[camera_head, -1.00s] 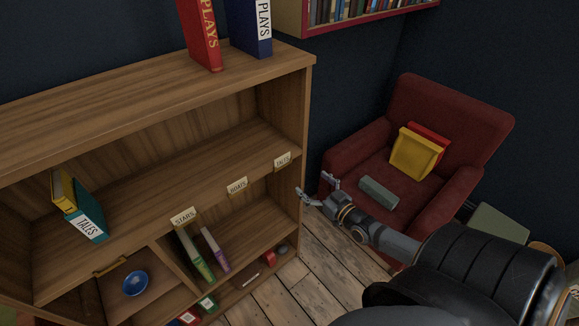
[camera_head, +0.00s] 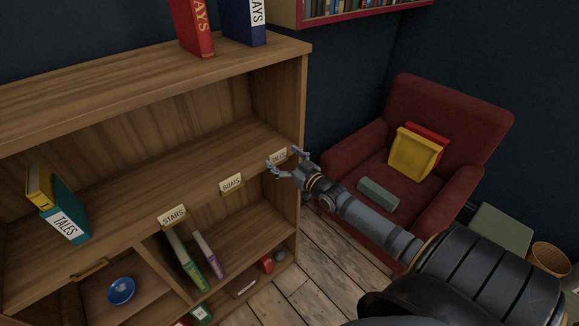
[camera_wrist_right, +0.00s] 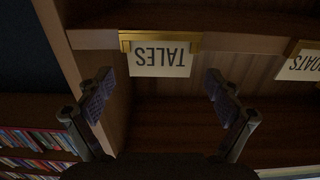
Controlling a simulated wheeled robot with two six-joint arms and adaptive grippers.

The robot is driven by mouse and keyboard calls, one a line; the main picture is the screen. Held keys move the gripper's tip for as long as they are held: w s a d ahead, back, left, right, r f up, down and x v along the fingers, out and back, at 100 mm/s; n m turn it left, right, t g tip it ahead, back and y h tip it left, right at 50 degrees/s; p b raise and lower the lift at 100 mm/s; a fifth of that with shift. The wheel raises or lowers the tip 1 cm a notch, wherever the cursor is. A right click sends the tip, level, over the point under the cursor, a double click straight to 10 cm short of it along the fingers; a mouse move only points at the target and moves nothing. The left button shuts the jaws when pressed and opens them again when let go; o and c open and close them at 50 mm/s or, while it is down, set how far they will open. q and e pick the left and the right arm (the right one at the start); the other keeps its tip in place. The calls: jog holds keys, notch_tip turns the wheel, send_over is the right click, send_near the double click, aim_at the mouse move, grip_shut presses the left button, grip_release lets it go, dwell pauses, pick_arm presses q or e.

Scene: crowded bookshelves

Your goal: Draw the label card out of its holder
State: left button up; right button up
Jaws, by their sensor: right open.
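Three cream label cards sit along the shelf's front edge in the head view: STARS (camera_head: 173,215), BOATS (camera_head: 231,184) and TALES (camera_head: 279,157). In the right wrist view the TALES card (camera_wrist_right: 160,62) appears upside down in its brass holder (camera_wrist_right: 124,41), with the BOATS card (camera_wrist_right: 299,66) to the right. My right gripper (camera_head: 279,166) is at the TALES card and partly covers it in the head view. In the wrist view its fingers (camera_wrist_right: 161,97) are apart, one on each side of the card, and nothing is between them. My left gripper is not in view.
The wooden bookcase (camera_head: 150,88) fills the left. Green and purple books (camera_head: 208,254) lean below the labels. A red armchair (camera_head: 440,120) stands right, behind my arm.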

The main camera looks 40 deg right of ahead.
jog(key=shift+c, duration=0.2)
jog(key=c, duration=1.2)
jog(key=shift+o, duration=0.2)
notch_tip(320, 180, up, 4)
jog(key=p, duration=0.4)
jog(key=shift+f, duration=0.1)
